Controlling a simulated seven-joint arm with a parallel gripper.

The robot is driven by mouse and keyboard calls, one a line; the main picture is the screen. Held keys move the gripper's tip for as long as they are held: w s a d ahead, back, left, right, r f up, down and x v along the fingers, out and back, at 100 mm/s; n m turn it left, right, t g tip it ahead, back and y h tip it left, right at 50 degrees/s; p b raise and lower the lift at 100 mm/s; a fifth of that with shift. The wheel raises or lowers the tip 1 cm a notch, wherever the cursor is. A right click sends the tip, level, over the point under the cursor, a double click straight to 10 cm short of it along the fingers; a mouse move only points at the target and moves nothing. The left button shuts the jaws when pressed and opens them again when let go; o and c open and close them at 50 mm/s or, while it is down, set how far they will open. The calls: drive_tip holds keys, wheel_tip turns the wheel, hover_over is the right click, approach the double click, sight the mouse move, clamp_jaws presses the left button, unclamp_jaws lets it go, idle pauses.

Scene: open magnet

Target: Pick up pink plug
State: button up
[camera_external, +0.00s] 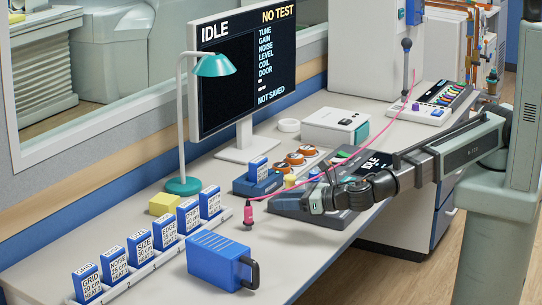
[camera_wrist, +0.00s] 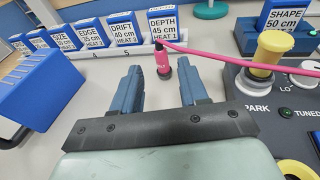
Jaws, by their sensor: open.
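The pink plug (camera_external: 248,214) stands upright on the desk near the right end of the row of blue cards, with a pink cable running off to the right. In the wrist view the plug (camera_wrist: 163,58) is just beyond my fingertips, between their lines, with a dark tip at its lower end. My gripper (camera_wrist: 160,84) is open and empty, its two blue fingers pointing toward the plug. In the external view my gripper (camera_external: 315,203) is to the right of the plug, low over the dark console.
A white rack (camera_external: 150,262) holds several blue labelled cards. A blue box with a black handle (camera_external: 218,262) is at the front. The console (camera_wrist: 250,110) with a yellow knob (camera_wrist: 270,50) is right of my fingers. A green lamp (camera_external: 184,186) and monitor stand behind.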

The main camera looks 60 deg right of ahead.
sight(248, 215)
drive_tip(key=x, duration=1.3)
drive_tip(key=shift+a, duration=0.2)
clamp_jaws()
